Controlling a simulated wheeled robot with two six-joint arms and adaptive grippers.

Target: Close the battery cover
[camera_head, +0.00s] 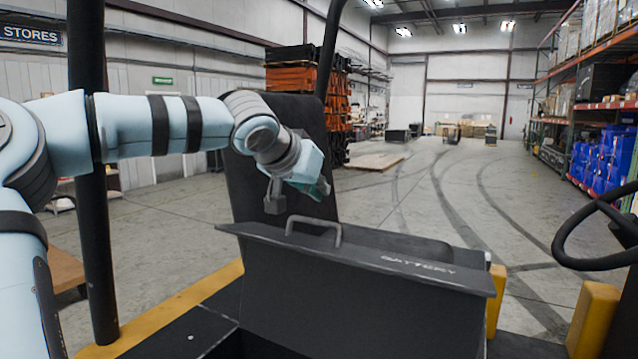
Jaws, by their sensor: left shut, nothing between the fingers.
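The dark grey battery cover (350,295) is in the lower middle of the head view. Its broad panel faces me, and a ledge along its top edge bears the word BATTERY. A grey bar handle (313,232) stands on that ledge, left of the lettering. I cannot tell exactly how far the cover is tilted. My left gripper (297,194) is above and slightly left of the handle, apart from it. It is shut and empty, and its fingers are small in the picture. My right gripper is not in view.
A black seat back (265,170) rises behind the cover, close to my left gripper. A black post (88,180) stands at the left. A steering wheel (590,232) and a yellow post (592,318) are at the right. Open warehouse floor lies beyond.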

